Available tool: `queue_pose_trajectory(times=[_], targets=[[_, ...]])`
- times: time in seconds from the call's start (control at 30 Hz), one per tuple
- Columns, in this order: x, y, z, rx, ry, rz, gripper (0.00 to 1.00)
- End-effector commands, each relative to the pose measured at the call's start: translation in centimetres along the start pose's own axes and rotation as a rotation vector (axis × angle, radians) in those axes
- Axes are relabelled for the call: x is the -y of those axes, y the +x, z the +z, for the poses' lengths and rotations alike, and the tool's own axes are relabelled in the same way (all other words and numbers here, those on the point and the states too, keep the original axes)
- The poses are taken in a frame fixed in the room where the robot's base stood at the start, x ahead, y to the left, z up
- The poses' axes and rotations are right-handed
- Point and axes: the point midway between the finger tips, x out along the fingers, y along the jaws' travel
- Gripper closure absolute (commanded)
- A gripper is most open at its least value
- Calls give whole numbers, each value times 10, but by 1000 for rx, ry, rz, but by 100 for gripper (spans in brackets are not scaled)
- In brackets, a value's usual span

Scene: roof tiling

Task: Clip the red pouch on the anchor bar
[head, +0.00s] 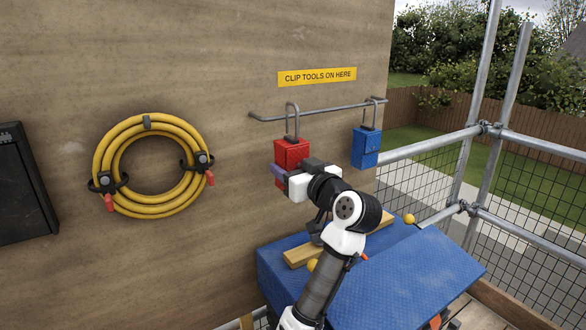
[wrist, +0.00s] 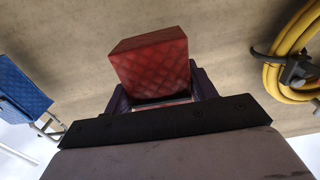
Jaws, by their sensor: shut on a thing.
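The red pouch (head: 291,151) hangs upright below a grey metal clip (head: 292,121) on its top. The anchor bar (head: 330,112) runs along the wooden wall under a yellow sign. The clip's loop overlaps the bar in the head view; I cannot tell whether it is around the bar or in front of it. My gripper (head: 284,176) is shut on the lower part of the red pouch. In the wrist view the pouch (wrist: 150,68) stands up from between the purple fingers (wrist: 162,101), and its clip is hidden there.
A blue pouch (head: 365,147) hangs by its clip near the bar's right end. A coiled yellow hose (head: 108,139) is on the wall to the left. A blue padded surface (head: 400,280) with a wooden strip (head: 298,256) lies below my arm. Scaffold rails stand at right.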

Motion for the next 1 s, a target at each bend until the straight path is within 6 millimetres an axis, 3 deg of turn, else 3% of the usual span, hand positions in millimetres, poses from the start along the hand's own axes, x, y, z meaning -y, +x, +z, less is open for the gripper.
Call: queue_pose_trajectory(times=[1.0], targets=[[1,15,-1,-2,-1,-1,79]])
